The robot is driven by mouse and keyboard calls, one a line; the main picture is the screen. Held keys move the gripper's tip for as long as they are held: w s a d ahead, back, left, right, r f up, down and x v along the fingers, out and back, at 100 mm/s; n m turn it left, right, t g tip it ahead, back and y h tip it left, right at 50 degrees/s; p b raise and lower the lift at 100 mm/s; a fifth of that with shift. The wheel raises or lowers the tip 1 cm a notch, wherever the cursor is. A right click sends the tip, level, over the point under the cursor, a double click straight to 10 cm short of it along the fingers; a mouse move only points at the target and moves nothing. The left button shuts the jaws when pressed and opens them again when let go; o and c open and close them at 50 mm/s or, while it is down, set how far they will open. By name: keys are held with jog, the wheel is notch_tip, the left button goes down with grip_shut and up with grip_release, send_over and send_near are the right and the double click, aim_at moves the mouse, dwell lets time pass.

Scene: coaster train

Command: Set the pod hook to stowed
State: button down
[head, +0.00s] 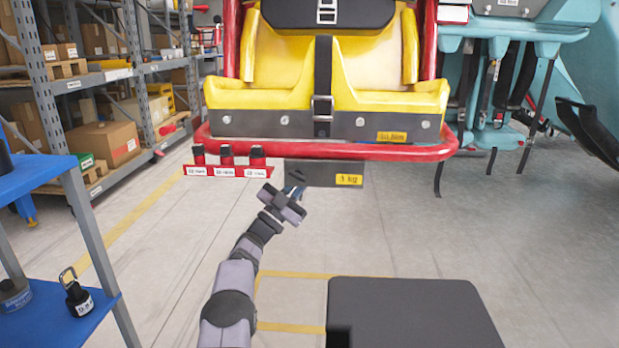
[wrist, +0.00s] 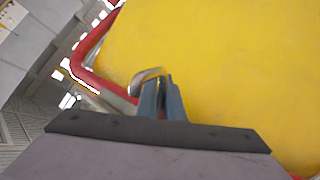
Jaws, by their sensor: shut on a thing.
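The pod is a yellow seat (head: 327,102) with a red tubular frame (head: 225,140); its yellow surface fills much of the wrist view (wrist: 220,60). My gripper (head: 297,178) is under the front edge of the pod, in front of a dark grey plate (head: 325,174). In the wrist view its blue-grey fingers (wrist: 163,95) are shut on a curved silver metal piece, the pod hook (wrist: 147,76). The hook's bend shows past the fingertips, close to the yellow surface. The rest of the hook is hidden by the fingers. In the head view the hook cannot be made out.
A red strip (head: 226,171) with three dark knobs and white labels is just left of my gripper. A teal pod (head: 510,45) hangs at the right. A blue shelf (head: 60,315) with a padlock-like weight (head: 78,298) stands at the left.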

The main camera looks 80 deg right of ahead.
dwell(0.4)
jog(key=c, duration=1.9)
grip_release()
jog(key=shift+w, duration=0.1)
jog(key=p+v, duration=0.2)
jog(key=v, duration=0.5)
jog(key=shift+f, duration=0.15)
